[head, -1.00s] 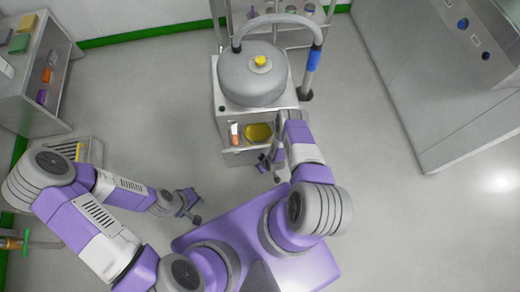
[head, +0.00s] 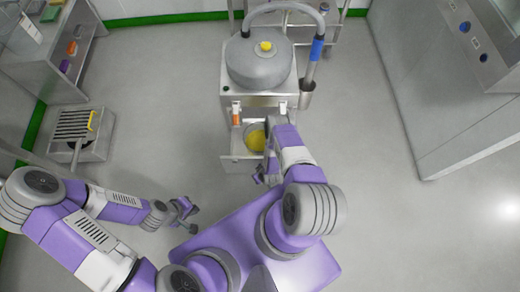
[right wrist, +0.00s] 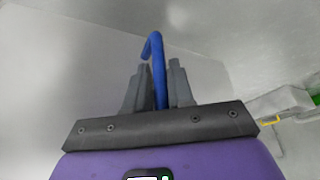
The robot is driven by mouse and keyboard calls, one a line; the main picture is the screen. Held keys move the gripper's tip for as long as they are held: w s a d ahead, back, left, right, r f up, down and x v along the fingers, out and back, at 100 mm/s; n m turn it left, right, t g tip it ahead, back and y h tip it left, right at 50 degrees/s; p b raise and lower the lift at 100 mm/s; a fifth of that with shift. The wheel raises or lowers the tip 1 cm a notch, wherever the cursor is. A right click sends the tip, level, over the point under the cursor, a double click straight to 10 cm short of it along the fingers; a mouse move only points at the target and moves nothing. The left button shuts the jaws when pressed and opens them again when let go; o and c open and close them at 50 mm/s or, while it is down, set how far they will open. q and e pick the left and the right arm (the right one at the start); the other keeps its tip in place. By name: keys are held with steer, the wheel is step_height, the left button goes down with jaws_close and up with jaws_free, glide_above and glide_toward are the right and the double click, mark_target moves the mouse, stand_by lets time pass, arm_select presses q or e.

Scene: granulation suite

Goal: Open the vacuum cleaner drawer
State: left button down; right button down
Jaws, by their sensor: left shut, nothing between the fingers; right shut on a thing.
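The vacuum cleaner (head: 258,70) is a grey drum with a yellow knob on a steel cabinet. Its drawer (head: 238,164) stands pulled out at the front, holding a yellow round thing (head: 256,139); an orange item (head: 236,117) shows near its back left. My right gripper (head: 264,176) is at the drawer's front right. In the right wrist view my right gripper (right wrist: 157,95) is shut on a blue bar-like handle (right wrist: 157,65). My right arm hides where this handle joins the drawer. My left gripper (head: 187,212) is shut and empty, low over the floor.
A floor unit with a slatted grille (head: 78,136) and yellow handle stands at left. A steel shelf (head: 50,60) is at upper left. A large steel cabinet (head: 430,95) stands at right. A rack (head: 345,35) is behind the vacuum. Floor between is clear.

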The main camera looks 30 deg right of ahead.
steer(key=shift+w+a, duration=0.2)
steer(key=shift+a, duration=0.05)
steer(key=c, duration=1.1)
jaws_free()
steer(key=shift+d+r, duration=0.1)
steer(key=shift+d, duration=0.05)
steer(key=p+v, duration=0.6)
steer(key=v, duration=0.1)
steer(key=shift+s+r, duration=0.15)
